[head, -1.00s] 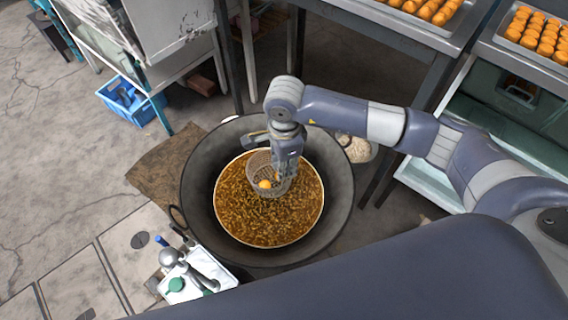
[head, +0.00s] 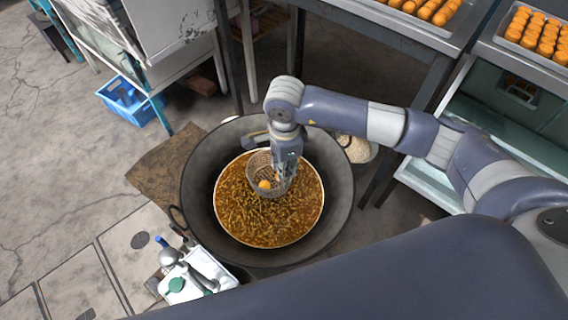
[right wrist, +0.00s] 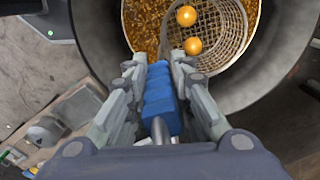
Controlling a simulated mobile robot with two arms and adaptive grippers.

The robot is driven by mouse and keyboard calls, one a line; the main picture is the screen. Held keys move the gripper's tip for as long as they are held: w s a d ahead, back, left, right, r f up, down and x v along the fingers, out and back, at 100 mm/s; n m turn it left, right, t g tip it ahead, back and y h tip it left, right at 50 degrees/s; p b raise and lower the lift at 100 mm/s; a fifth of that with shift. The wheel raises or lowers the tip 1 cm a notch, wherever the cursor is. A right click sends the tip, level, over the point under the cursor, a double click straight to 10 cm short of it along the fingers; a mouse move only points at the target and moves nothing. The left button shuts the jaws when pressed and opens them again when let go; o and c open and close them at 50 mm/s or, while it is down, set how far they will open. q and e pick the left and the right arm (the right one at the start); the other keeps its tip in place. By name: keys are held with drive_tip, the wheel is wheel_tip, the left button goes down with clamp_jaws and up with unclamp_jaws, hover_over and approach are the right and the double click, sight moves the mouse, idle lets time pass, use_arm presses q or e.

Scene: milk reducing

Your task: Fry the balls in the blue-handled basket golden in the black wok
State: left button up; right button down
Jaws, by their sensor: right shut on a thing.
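The black wok (head: 200,205) stands on the floor, filled with bubbling golden-brown oil (head: 250,225). The wire basket (head: 257,180) sits at the oil, inside the wok. An orange-golden ball (head: 264,184) shows in it; the right wrist view shows two balls (right wrist: 187,16) in the basket (right wrist: 222,25). My right gripper (head: 285,172) is over the wok. In the right wrist view it is shut on the blue handle (right wrist: 159,98) of the basket. How deep the basket sits in the oil is hard to tell. My left gripper does not show.
Trays of orange balls (head: 535,35) stand on tables at the upper right. A blue crate (head: 150,108) lies on the floor at the left. A white tray (head: 205,265) with utensils and a green item stands beside the wok at lower left. A bowl of pale food (head: 360,150) is right of the wok.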

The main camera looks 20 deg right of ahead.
drive_tip(key=shift+r, duration=0.1)
idle(0.3)
drive_tip(key=shift+r+p, duration=0.85)
drive_tip(key=shift+r, duration=1.15)
drive_tip(key=shift+f, duration=0.1)
